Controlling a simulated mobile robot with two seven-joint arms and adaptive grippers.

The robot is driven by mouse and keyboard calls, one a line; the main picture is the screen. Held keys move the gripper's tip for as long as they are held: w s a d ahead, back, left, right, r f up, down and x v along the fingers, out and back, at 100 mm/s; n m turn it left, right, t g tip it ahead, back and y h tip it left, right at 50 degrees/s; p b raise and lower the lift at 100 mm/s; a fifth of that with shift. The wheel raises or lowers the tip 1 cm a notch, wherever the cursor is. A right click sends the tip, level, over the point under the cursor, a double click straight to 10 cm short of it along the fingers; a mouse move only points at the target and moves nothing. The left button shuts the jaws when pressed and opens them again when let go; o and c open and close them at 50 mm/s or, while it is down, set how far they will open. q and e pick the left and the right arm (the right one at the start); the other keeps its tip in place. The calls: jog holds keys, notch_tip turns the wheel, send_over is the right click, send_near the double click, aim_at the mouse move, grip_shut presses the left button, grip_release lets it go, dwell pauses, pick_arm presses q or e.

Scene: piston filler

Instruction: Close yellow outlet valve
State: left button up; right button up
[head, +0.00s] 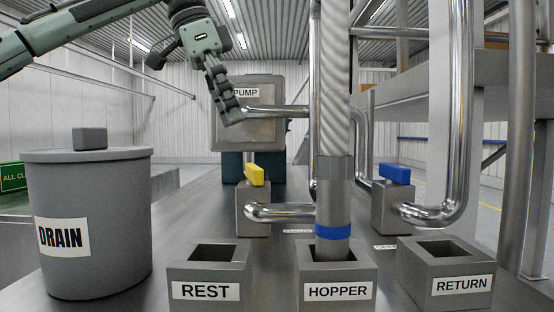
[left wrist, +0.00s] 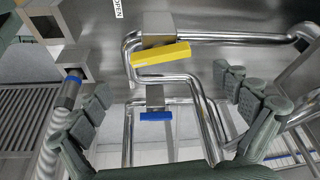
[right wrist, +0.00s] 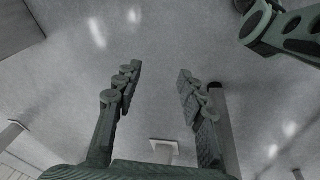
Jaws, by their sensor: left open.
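The yellow outlet valve handle (head: 254,174) sits on a grey valve block (head: 252,202) in front of the pump, at the end of a bent steel pipe. It also shows in the left wrist view (left wrist: 160,55) as a yellow bar beside its grey block, beyond my fingers. My left gripper (head: 228,108) is above and to the left of the yellow handle, fingers pointing down, apart from it. In the left wrist view the fingers (left wrist: 166,92) are spread with nothing held. My right gripper (right wrist: 158,85) is open and empty over bare grey floor, seen only in the right wrist view.
A blue valve handle (head: 394,173) stands to the right. A thick tube (head: 335,170) stands in the HOPPER block (head: 337,292). The REST block (head: 205,292) and RETURN block (head: 461,284) flank it. A DRAIN bin (head: 97,225) is at left; the pump (head: 262,130) is behind.

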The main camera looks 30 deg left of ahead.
aim_at(252, 165)
pick_arm(q)
jog(key=x, duration=0.6)
jog(key=shift+f, duration=0.1)
jog(key=shift+w+d+f, duration=0.25)
jog(key=shift+f, duration=0.4)
jog(key=shift+c, duration=0.7)
jog(key=c, duration=0.9)
jog(key=shift+o, duration=0.2)
pick_arm(e)
jog(key=shift+s+d+f, duration=0.1)
jog(key=shift+s, duration=0.15)
